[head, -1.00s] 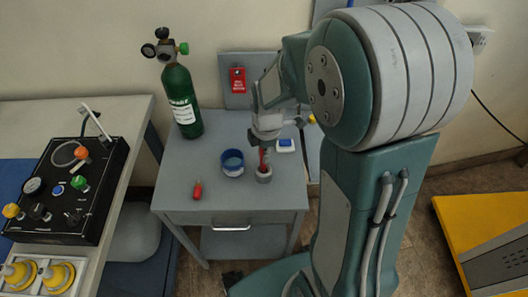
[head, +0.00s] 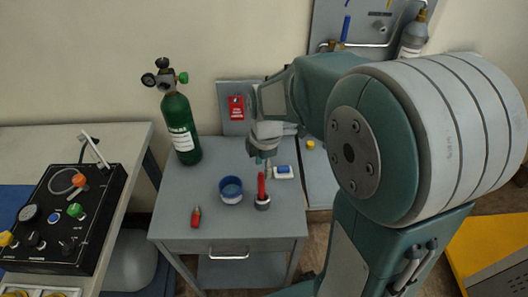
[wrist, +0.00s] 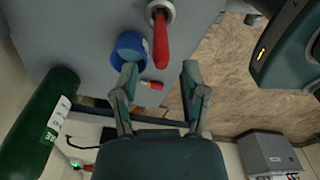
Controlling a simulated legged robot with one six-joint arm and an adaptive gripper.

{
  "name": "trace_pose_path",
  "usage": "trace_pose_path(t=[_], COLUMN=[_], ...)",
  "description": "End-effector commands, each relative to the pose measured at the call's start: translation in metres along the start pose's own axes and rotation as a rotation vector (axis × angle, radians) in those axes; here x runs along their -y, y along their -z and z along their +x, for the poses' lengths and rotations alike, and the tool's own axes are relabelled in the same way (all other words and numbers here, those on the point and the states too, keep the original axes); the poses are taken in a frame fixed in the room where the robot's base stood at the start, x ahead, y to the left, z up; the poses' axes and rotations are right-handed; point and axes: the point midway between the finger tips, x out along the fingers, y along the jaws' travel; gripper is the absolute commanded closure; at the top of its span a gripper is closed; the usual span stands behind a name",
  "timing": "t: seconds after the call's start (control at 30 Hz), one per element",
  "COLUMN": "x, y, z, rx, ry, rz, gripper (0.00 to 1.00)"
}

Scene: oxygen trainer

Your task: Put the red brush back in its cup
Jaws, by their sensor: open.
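The red brush (head: 261,185) stands roughly upright in a small grey cup (head: 262,204) on the grey cabinet top. In the wrist view the red brush (wrist: 161,42) reaches from the round opening of the cup (wrist: 170,9) toward my gripper. My gripper (head: 264,161) is just above the brush in the head view. In the wrist view my gripper (wrist: 160,70) is open, its two fingers spread wide with nothing between the tips. The brush's lower end is hidden inside the cup.
A blue cup (head: 231,196) stands left of the grey cup. A small red object (head: 196,216) lies at the front left. A blue-and-white item (head: 284,172) lies behind right. A green oxygen cylinder (head: 181,128) stands at the back left. The cabinet's front middle is clear.

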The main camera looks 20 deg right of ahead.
Motion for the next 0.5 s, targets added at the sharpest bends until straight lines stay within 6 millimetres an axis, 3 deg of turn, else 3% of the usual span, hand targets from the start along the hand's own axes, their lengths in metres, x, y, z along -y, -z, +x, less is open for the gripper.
trace_pose_path(t=[0.2,0.5], x=[-0.001,0.006], y=[0.000,0.002], z=[-0.042,-0.067], rx=[0.000,0.005], ry=[-0.003,-0.023], rz=[0.000,0.065], gripper=[0.42,0.42])
